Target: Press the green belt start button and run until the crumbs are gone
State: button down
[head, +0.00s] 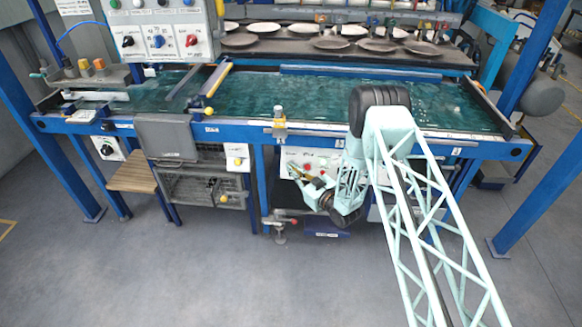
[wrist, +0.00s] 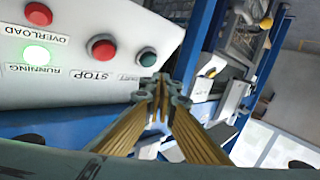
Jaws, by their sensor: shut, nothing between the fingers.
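The green start button (wrist: 147,57) sits on the white control panel (wrist: 70,85) in the wrist view, right of the red stop button (wrist: 102,47). The green running lamp (wrist: 37,55) glows. My gripper (wrist: 160,84) is shut and empty, its fingertips just below the start button in the picture. I cannot tell whether they touch it. In the head view my gripper (head: 294,170) is at the panel (head: 290,155) under the belt's front rail. The green belt (head: 250,92) shows scattered pale specks, too small to tell apart clearly.
A blue frame rail (head: 225,129) runs along the belt's front, above the panel. Plates (head: 300,28) lie on a shelf behind the belt. The floor (head: 200,270) in front is clear.

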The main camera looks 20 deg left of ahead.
jog(key=shift+s+d+r+p, duration=0.2)
jog(key=shift+s+r+p, duration=0.25)
jog(key=shift+s, duration=0.45)
jog(key=shift+s+d+r+p, duration=0.2)
jog(key=shift+s+r, duration=0.35)
jog(key=shift+s, duration=0.3)
